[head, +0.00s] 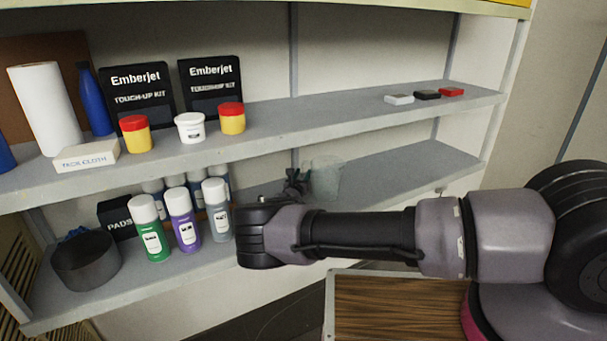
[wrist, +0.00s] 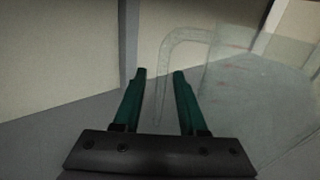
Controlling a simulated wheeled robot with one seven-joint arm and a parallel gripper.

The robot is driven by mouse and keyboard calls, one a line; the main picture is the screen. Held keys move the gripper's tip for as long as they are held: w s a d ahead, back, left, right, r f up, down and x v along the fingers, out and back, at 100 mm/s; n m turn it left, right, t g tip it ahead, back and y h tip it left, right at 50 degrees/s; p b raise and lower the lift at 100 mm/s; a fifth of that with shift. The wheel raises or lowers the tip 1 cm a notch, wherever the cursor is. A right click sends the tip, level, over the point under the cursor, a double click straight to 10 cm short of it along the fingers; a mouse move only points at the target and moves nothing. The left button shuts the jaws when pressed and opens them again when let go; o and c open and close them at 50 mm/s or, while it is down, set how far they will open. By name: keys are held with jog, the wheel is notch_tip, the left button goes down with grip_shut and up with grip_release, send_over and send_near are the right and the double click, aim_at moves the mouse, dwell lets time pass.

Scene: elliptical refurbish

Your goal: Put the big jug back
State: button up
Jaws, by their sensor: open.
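The big jug is clear and see-through. It stands upright on the lower shelf in the head view (head: 326,181), just right of my gripper (head: 296,184). In the wrist view the jug (wrist: 255,85) fills the right side, with its handle pointing left. My gripper (wrist: 158,74) is open, with its two green fingers apart. The handle's upright bar shows in the gap between the fingers; I cannot tell whether it is fully between them or just beyond. No grip on it shows. My arm hides part of the lower shelf in the head view.
Spray cans (head: 181,217) and a dark round tin (head: 86,261) stand left on the lower shelf (head: 400,165). The upper shelf (head: 330,113) is just above the jug. The lower shelf right of the jug is clear. A wood-topped surface (head: 400,305) is in front.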

jog(key=s, duration=0.3)
jog(key=s+a, duration=0.1)
jog(key=s, duration=0.6)
jog(key=shift+s+a, duration=0.2)
jog(key=shift+s, duration=0.15)
